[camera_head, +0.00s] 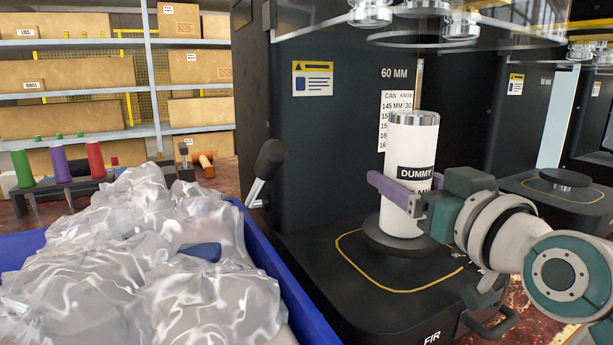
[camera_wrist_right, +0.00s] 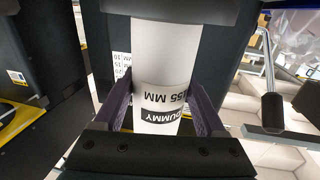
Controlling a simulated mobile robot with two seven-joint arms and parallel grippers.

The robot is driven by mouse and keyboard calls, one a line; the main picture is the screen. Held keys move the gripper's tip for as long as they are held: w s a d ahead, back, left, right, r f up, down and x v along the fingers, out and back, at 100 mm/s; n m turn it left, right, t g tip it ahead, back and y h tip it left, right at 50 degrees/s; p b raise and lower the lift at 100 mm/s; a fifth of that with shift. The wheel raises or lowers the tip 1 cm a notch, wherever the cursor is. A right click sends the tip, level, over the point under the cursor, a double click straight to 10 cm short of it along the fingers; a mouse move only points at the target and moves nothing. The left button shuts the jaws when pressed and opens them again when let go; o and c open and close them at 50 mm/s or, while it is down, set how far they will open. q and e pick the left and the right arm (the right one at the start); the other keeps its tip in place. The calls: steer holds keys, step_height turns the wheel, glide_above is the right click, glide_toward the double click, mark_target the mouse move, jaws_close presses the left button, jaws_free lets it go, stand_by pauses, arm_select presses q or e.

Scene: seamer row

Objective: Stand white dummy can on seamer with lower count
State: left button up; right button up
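The white dummy can (camera_head: 398,155), with a silver top and a black DUMMY label, is upright over the round plate (camera_head: 372,240) of the near seamer (camera_head: 335,150). Its base appears to rest on the plate. My right gripper (camera_head: 402,192) comes in from the right, with its purple fingers on both sides of the can. In the right wrist view, the can (camera_wrist_right: 165,70) lies between the fingers (camera_wrist_right: 163,103), which appear to touch its sides; its label reads DUMMY and 155 MM. A second seamer (camera_head: 525,120) at right has an empty plate (camera_head: 565,177). No count display is readable. My left gripper is out of view.
A blue crate (camera_head: 290,290) full of clear plastic bags stands at the left, close to the near seamer. A black-knobbed lever (camera_head: 268,165) rises between them. A clear disc with metal parts (camera_head: 400,25) hangs above the can. Shelves with cartons (camera_head: 65,75) stand behind.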

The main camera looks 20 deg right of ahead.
steer(key=o, duration=0.4)
steer(key=shift+r, duration=0.15)
steer(key=s+a+p, duration=0.1)
steer(key=s, duration=1.1)
steer(key=shift+p, duration=0.35)
steer(key=shift+a, duration=0.1)
steer(key=s+a+r+n+g+y+p, duration=0.3)
steer(key=a+r+g+p, duration=0.45)
steer(key=p, duration=0.85)
steer(key=s+a+r+g+h+p, duration=0.1)
steer(key=s+r+g+p, duration=0.6)
steer(key=s+r+p, duration=0.65)
step_height(320, 180, up, 30)
steer(key=w+p, duration=0.1)
steer(key=p, duration=3.4)
steer(key=shift+w+a+p, duration=0.15)
steer(key=shift+p, duration=0.2)
